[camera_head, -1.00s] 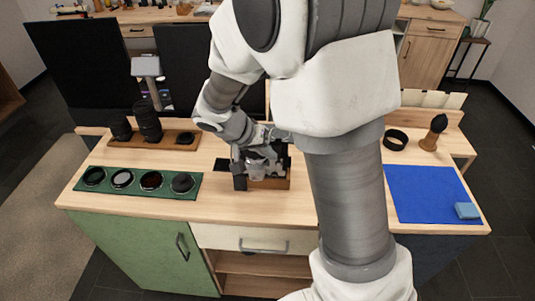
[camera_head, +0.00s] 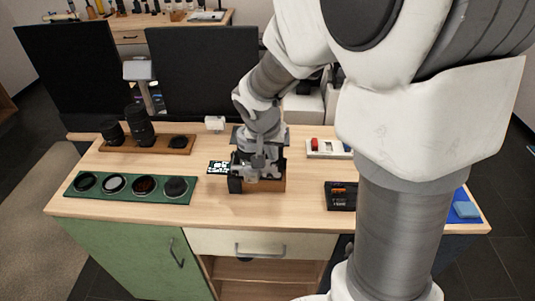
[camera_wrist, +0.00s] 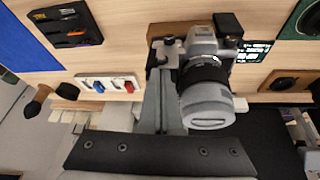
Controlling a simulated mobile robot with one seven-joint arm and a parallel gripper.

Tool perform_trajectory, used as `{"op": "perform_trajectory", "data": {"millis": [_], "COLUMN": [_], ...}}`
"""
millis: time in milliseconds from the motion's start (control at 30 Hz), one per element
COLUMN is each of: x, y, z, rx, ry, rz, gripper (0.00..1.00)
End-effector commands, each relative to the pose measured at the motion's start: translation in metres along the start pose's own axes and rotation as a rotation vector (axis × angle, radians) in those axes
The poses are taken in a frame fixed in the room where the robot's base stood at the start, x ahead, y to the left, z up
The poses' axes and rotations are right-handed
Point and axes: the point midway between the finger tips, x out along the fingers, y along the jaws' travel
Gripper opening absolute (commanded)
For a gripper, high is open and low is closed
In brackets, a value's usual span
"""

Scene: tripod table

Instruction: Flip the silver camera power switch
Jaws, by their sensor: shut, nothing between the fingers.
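The silver camera (camera_wrist: 201,45) shows in the wrist view, with its grey-capped black lens (camera_wrist: 207,95) pointing toward the bottom of the picture. It sits on a brown wooden stand (camera_wrist: 165,28), which also shows in the head view (camera_head: 270,185). My gripper (camera_wrist: 160,74) is shut and empty, its fingertips close beside the camera body, left of the lens. I cannot tell whether they touch it. In the head view my gripper (camera_head: 258,171) covers most of the camera. The power switch cannot be clearly made out.
A green tray of round filters (camera_head: 130,201) and a wooden lens tray (camera_head: 180,151) lie to the left. A black box with orange items (camera_head: 340,203) lies to the right. A white tray with blue and red pieces (camera_wrist: 84,76) is nearby. Monitors stand behind.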

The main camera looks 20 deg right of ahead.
Motion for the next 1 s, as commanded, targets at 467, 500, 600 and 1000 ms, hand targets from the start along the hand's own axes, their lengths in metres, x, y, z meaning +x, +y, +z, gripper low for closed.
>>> {"op": "perform_trajectory", "data": {"millis": [467, 500, 600, 1000], "x": [-0.010, -0.012, -0.015, -0.017], "y": [-0.001, -0.001, -0.001, 0.000], "z": [-0.004, -0.005, -0.006, -0.007], "rx": [-0.002, -0.001, -0.002, -0.002], "ry": [0.001, 0.001, 0.001, 0.000], "rz": [0.000, 0.001, 0.001, 0.002], "gripper": [0.00, 0.00, 0.00, 0.00]}}
